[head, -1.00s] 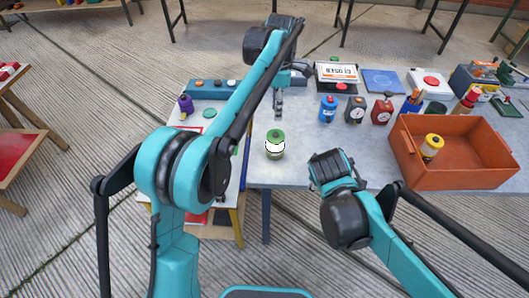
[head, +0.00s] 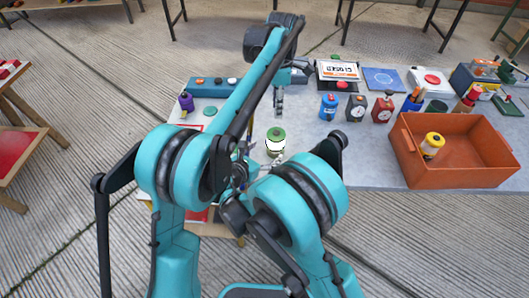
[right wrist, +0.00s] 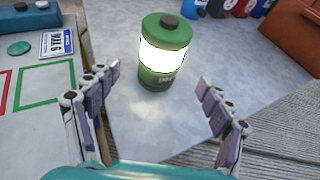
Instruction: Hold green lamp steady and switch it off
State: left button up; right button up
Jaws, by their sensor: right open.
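The green lamp (head: 276,135) stands upright near the front edge of the grey table, with a green cap and a dark button on top. Its white band glows brightly in the right wrist view (right wrist: 163,55). My right gripper (right wrist: 159,80) is open, its fingers spread on the near side of the lamp with nothing between them. In the head view my right arm partly hides this gripper. My left gripper (head: 279,103) hangs above the table just behind the lamp, fingers pointing down, apart from it. Its finger gap is too small to judge.
An orange bin (head: 455,178) holding a yellow-topped canister (head: 432,146) stands at the right. A purple bottle (head: 186,103) stands at the left.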

aim_at(275, 144)
jog(key=x, duration=0.7)
jog(key=shift+w+d+f, duration=0.15)
jog(key=shift+w+f, duration=0.05)
jog(key=shift+w, duration=0.05)
jog(key=c, duration=1.4)
pick_arm(q)
jog(key=shift+c, duration=0.8)
pick_arm(e)
jog(key=shift+c, duration=0.9)
pick_arm(q)
grip_shut()
